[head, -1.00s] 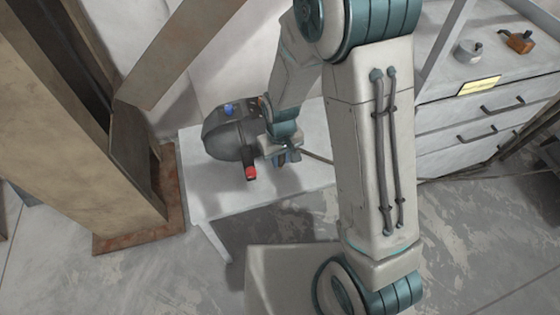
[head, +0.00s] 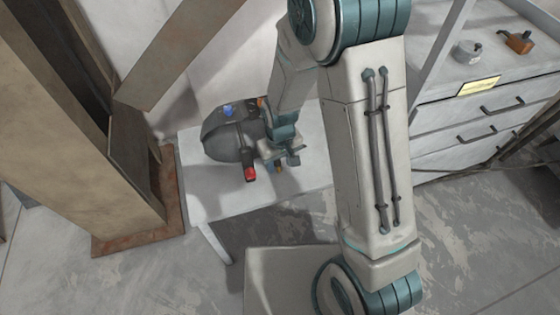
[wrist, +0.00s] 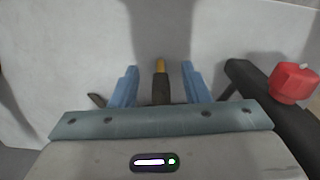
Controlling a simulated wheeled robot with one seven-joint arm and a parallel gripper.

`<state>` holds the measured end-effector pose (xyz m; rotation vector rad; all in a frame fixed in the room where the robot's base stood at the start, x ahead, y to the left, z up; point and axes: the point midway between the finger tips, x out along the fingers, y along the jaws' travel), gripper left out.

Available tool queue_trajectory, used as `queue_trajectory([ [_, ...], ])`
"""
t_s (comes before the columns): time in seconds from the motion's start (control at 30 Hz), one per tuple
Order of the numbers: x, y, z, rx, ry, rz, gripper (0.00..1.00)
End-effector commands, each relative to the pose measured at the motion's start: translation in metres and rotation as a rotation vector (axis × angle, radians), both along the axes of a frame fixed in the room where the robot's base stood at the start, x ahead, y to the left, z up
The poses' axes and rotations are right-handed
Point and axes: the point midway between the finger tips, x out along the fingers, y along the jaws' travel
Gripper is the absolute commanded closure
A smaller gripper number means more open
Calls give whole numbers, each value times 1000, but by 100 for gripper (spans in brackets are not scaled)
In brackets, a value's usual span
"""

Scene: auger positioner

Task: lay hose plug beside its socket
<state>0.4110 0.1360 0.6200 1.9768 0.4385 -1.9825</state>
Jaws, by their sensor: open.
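The hose plug, a dark stub with a brass tip (wrist: 160,68), lies between my gripper's blue fingers in the wrist view, with gaps on both sides. Its brass end also shows below my gripper in the head view (head: 278,168). My gripper (head: 280,160) is open low over the white bench, just right of a dark grey rounded machine (head: 226,138). A dark pipe with a red end (head: 250,174) comes off the machine; its red knob (wrist: 294,83) is at right in the wrist view. I cannot tell which part is the socket.
The white bench (head: 215,190) has bare surface at its front left. A brown steel column (head: 100,150) stands at left. At right, a drawer cabinet (head: 475,125) carries a grey round part (head: 467,50) and an orange-brown part (head: 518,42).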

Motion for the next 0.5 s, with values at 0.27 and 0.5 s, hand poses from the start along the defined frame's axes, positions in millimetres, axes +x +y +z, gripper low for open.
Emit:
queue_trajectory([
  [0.27,2,1,60,2,-8,0,58],
  [0.5,1,0,103,1,-5,0,58],
])
